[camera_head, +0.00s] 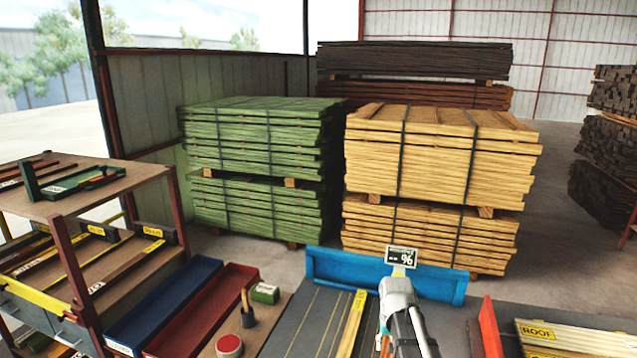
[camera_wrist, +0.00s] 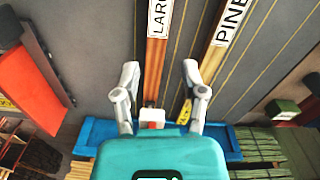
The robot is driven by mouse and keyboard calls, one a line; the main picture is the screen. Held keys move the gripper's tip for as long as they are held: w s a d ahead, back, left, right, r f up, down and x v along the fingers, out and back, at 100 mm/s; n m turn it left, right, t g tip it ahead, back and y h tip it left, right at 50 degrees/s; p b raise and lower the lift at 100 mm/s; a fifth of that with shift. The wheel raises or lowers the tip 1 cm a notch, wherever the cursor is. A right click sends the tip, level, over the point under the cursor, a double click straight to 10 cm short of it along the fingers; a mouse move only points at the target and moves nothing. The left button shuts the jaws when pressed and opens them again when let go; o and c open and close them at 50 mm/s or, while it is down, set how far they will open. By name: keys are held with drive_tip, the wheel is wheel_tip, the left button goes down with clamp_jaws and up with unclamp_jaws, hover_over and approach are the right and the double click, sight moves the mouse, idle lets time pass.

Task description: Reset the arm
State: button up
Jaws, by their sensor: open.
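My gripper (camera_wrist: 161,72) is open in the wrist view, its two grey fingers spread apart. A reddish-brown plank (camera_wrist: 155,60) with a white label starting "LAR" shows between the fingers; I cannot tell how far below them it lies. A second plank, labelled "PINE" (camera_wrist: 232,22), lies to its right on the dark grey bench (camera_wrist: 105,50). In the head view my arm (camera_head: 403,315) reaches over the dark bench by the blue fence (camera_head: 335,266); its fingers are hidden there. A yellowish plank (camera_head: 351,325) lies on the bench left of the arm.
A small "-- %" display (camera_head: 401,257) shows above the arm. Red (camera_head: 210,315) and blue (camera_head: 165,300) trays and a shelf (camera_head: 90,190) stand left. A red divider (camera_head: 489,325) and planks marked "ROOF" (camera_head: 560,333) are right. Green (camera_head: 260,150) and yellow (camera_head: 440,160) lumber stacks stand behind.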

drive_tip(key=s+a+n, duration=0.1)
drive_tip(key=s+a, duration=0.1)
drive_tip(key=s, duration=0.9)
drive_tip(key=shift+s+a+n, duration=0.2)
drive_tip(key=shift+a+n, duration=0.1)
